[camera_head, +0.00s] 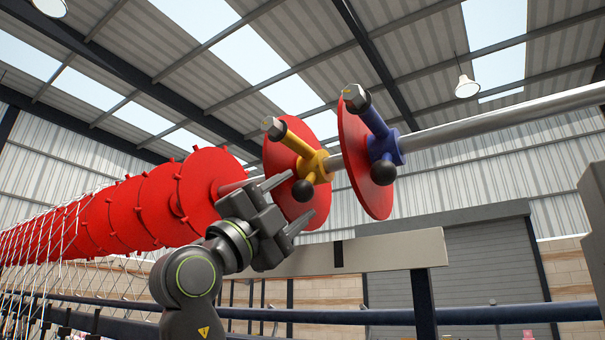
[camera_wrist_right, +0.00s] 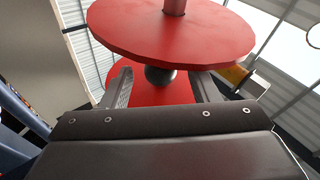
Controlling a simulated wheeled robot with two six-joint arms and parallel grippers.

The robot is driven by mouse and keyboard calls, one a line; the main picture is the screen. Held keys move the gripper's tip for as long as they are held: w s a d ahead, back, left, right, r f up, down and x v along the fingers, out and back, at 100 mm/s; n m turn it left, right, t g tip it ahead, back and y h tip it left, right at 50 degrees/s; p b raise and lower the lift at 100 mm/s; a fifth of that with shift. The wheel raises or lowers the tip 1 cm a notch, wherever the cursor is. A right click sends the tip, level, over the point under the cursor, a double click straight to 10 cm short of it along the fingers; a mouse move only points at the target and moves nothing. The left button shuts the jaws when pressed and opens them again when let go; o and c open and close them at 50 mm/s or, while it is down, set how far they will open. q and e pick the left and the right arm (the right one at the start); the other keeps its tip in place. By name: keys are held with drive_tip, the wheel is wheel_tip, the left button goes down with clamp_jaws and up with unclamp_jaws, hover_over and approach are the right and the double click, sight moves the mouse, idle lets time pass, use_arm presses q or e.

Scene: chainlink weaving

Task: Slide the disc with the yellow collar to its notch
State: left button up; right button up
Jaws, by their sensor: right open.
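The disc with the yellow collar (camera_head: 281,160) is a red plate on a silver shaft. Its yellow collar (camera_head: 312,165) carries a black ball knob (camera_head: 303,190) and a handle with a metal tip. My right gripper (camera_head: 289,204) is open just in front of this disc, its fingers pointing right near the knob. In the right wrist view, a black ball (camera_wrist_right: 160,76) shows beyond and between the open fingers (camera_wrist_right: 162,90), with red disc surfaces around it. I see no clear gap closed on it. I cannot make out the notch. My left gripper is not in view.
A second red disc with a blue collar (camera_head: 384,146) sits to the right on the same shaft (camera_head: 500,116). A row of red toothed discs (camera_head: 140,205) with wires stands at left. A beige beam (camera_head: 395,252) runs below. The shaft is bare right of the blue collar.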

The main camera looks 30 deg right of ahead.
sight(311, 168)
drive_tip(key=p+x, duration=0.1)
drive_tip(key=x, duration=0.1)
drive_tip(key=shift+s+d+r, duration=0.1)
drive_tip(key=shift+d+r, duration=0.05)
drive_tip(key=shift+r, duration=0.1)
drive_tip(key=shift+d+r, duration=0.2)
drive_tip(key=shift+d, duration=0.25)
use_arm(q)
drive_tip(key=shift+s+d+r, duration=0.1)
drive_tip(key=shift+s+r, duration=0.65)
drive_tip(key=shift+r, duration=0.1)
use_arm(e)
drive_tip(key=shift+a, duration=0.1)
drive_tip(key=shift+c, duration=0.6)
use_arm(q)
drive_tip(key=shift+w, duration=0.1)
use_arm(e)
clamp_jaws()
